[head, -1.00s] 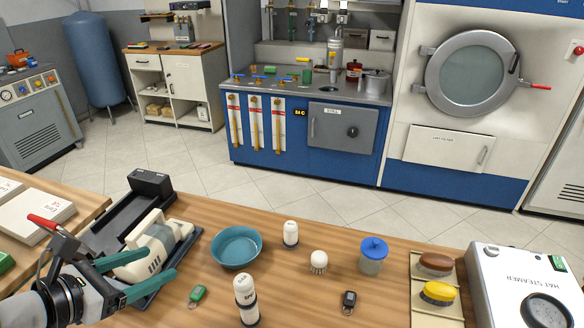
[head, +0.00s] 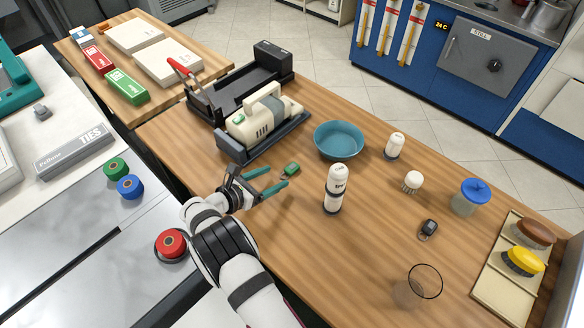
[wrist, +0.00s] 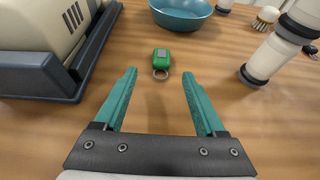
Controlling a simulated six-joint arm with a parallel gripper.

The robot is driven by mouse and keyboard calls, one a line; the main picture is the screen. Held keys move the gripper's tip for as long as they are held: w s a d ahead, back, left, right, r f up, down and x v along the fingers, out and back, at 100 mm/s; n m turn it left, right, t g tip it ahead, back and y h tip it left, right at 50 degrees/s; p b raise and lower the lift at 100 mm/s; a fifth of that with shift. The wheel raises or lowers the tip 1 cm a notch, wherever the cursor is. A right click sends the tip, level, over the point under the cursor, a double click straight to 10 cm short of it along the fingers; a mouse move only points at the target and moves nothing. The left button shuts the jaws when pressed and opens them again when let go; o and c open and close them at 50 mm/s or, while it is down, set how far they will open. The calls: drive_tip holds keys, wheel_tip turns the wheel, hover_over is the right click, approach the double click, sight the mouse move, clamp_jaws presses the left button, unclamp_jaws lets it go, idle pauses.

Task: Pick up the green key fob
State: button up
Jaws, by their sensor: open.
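The green key fob (head: 291,169) lies flat on the wooden table in the head view, between the cream machine and the white bottle. In the wrist view the green key fob (wrist: 161,58) has a grey patch and a metal ring on its near side. My gripper (head: 278,179) is open, its teal fingers pointing toward the fob. In the wrist view my gripper (wrist: 160,85) has empty space between its fingertips, and the fob lies just beyond them, roughly centred. No contact shows.
The cream machine in its dark tray (head: 238,151) stands left of the fob. A white bottle (head: 335,188) stands to the right, a teal bowl (head: 338,139) behind. A dark key fob (head: 428,228) and a clear glass (head: 425,282) are farther right. Table between is clear.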

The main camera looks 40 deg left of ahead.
sight(287, 171)
drive_tip(key=x, duration=0.5)
drive_tip(key=shift+d+r, duration=0.1)
drive_tip(key=shift+d, duration=0.05)
drive_tip(key=shift+c, duration=0.3)
clamp_jaws()
